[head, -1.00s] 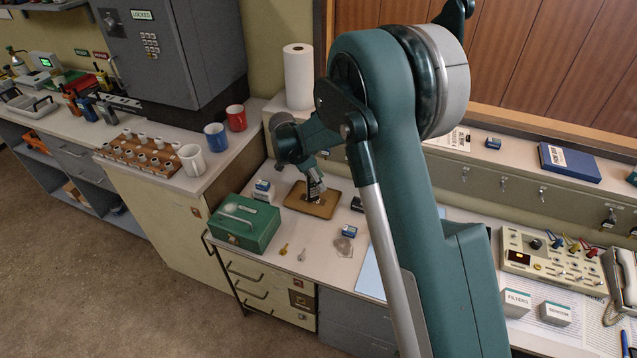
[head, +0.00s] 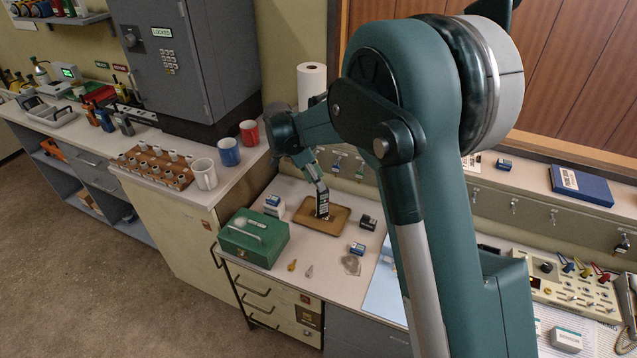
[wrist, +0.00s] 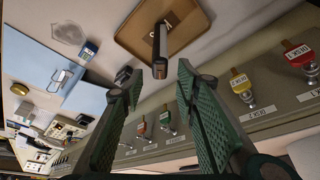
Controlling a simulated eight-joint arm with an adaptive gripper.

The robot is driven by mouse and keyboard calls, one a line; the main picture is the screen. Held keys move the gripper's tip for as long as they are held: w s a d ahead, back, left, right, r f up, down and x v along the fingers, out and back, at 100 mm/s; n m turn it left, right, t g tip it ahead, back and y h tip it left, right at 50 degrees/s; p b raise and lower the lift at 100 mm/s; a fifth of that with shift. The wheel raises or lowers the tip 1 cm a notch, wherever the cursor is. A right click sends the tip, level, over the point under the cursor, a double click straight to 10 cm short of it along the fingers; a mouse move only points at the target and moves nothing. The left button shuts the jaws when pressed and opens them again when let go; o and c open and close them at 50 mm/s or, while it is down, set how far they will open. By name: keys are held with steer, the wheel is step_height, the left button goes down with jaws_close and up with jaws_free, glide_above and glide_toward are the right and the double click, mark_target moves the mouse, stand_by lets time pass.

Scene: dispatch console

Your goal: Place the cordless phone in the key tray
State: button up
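The cordless phone (head: 322,205) is dark with a light keypad. It stands about upright on the brown key tray (head: 341,219), near the tray's middle. My gripper (head: 319,183) is just above the phone's upper end. In the wrist view my gripper (wrist: 160,68) is open, its two green-padded fingers wide apart. The phone (wrist: 161,48) shows between and beyond the fingertips, with a gap on each side and its end towards me. The tray (wrist: 186,26) lies behind it in that view. My arm hides part of the counter in the head view.
A green cash box (head: 252,238) stands left of the tray, with a small white and blue box (head: 273,203) between them. A dark stamp (head: 368,222) sits just right of the tray. Two small keys lie in front. A key-hook rail (head: 470,200) runs behind.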

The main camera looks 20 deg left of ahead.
steer(key=shift+d, duration=0.1)
stand_by(0.8)
steer(key=s+d+r+n+y, duration=0.1)
steer(key=s+d+r, duration=0.1)
steer(key=d+r, duration=0.7)
steer(key=s+d+r+n+y, duration=0.15)
steer(key=d+r, duration=0.25)
steer(key=d, duration=0.9)
steer(key=s+d+r+n, duration=0.25)
steer(key=d+r, duration=0.45)
steer(key=d, duration=0.4)
steer(key=s+d+f+n+t, duration=0.1)
steer(key=s+d+n+t, duration=0.3)
steer(key=s+d, duration=2)
steer(key=s, duration=0.2)
steer(key=shift+s+d+f+y, duration=0.2)
steer(key=shift+s+f+y, duration=0.1)
steer(key=shift+f+y, duration=0.05)
